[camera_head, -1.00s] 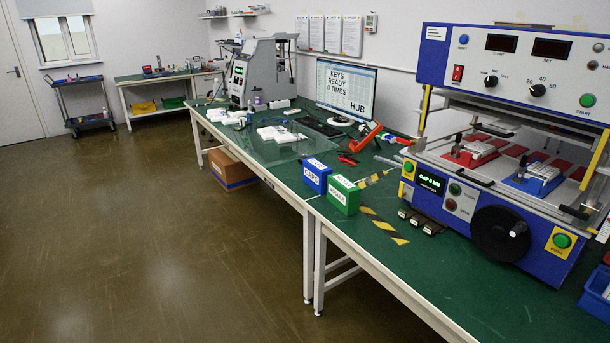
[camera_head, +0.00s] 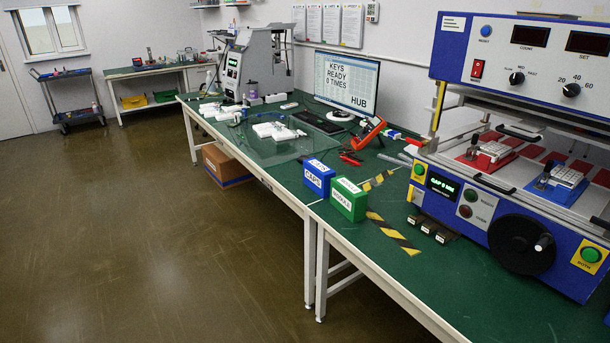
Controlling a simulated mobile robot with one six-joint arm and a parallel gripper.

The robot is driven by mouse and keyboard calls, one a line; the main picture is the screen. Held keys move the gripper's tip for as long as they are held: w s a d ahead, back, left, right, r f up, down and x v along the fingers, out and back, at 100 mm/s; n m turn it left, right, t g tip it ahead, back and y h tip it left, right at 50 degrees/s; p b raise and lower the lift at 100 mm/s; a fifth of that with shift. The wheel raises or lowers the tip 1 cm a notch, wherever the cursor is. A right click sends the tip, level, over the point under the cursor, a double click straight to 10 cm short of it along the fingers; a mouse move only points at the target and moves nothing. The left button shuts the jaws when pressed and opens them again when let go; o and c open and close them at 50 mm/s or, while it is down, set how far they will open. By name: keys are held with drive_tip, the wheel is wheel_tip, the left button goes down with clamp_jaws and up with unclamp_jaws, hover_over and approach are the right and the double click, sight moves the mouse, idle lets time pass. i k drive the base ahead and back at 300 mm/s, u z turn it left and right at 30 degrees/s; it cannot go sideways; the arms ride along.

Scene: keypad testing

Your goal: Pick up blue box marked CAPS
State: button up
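The blue box marked CAPS (camera_head: 315,181) stands upright on the green bench top, close to its front edge. My gripper and arm do not show in this view.
A blue-and-white testing machine (camera_head: 520,240) fills the right of the bench (camera_head: 400,285). A clear sheet (camera_head: 262,148), red pliers (camera_head: 350,159), an orange tool (camera_head: 372,132) and a monitor (camera_head: 346,80) lie or stand behind the boxes. The floor (camera_head: 150,230) at left is open.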

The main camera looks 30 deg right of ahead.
sight(318, 177)
drive_tip(key=u, duration=0.55)
drive_tip(key=i, duration=0.7)
drive_tip(key=u, duration=0.45)
drive_tip(key=i, duration=1.6)
drive_tip(key=z, duration=0.55)
drive_tip(key=i, duration=0.75)
drive_tip(key=z, duration=0.7)
drive_tip(key=i, duration=0.55)
drive_tip(key=z, duration=0.3)
